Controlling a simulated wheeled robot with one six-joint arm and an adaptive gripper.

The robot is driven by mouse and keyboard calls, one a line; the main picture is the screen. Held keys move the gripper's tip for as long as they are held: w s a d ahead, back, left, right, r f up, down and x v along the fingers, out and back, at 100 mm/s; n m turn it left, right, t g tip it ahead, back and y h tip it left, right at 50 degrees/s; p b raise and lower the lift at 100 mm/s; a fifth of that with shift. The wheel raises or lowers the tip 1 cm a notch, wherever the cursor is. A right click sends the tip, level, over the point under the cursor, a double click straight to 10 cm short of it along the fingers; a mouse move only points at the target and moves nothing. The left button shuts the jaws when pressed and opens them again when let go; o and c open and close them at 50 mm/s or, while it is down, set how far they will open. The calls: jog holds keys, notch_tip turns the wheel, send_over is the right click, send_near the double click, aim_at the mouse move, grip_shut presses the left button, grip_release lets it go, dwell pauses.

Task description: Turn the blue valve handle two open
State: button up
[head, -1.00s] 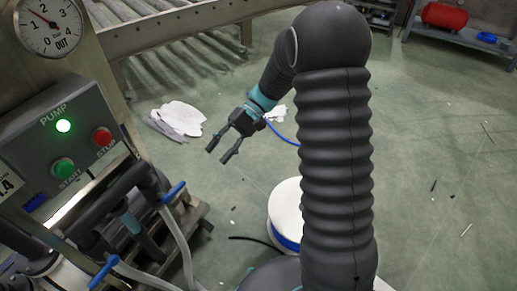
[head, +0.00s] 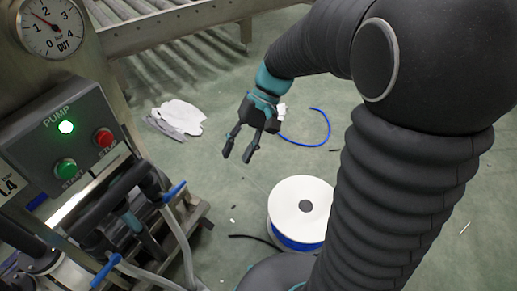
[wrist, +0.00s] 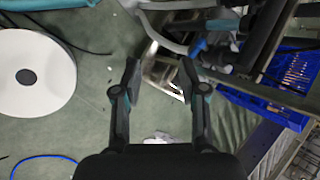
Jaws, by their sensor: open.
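Two blue valve handles show on the pipework below the pump box in the head view: an upper one (head: 174,191) and a lower one (head: 105,270). No number shows on either, so I cannot tell which is handle two. My gripper (head: 238,154) is open and empty, to the right of both handles and apart from them. In the wrist view, a blue handle (wrist: 198,47) lies beyond and slightly right of the open fingers, with clear space between.
The pump box (head: 68,138) has a lit green lamp, a green START and a red STOP button. A pressure gauge (head: 50,27) sits above it. A white-topped spool (head: 300,205) stands on the floor. A grey hose (head: 185,240) hangs near the upper handle. A blue crate (wrist: 270,105) shows at right.

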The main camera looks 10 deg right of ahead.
jog(key=s+d+r+t+h, duration=0.2)
jog(key=s+d+r, duration=0.1)
jog(key=s, duration=0.1)
jog(key=shift+s+d+r+t, duration=0.2)
jog(key=shift+d+t, duration=0.1)
jog(key=shift+t, duration=0.1)
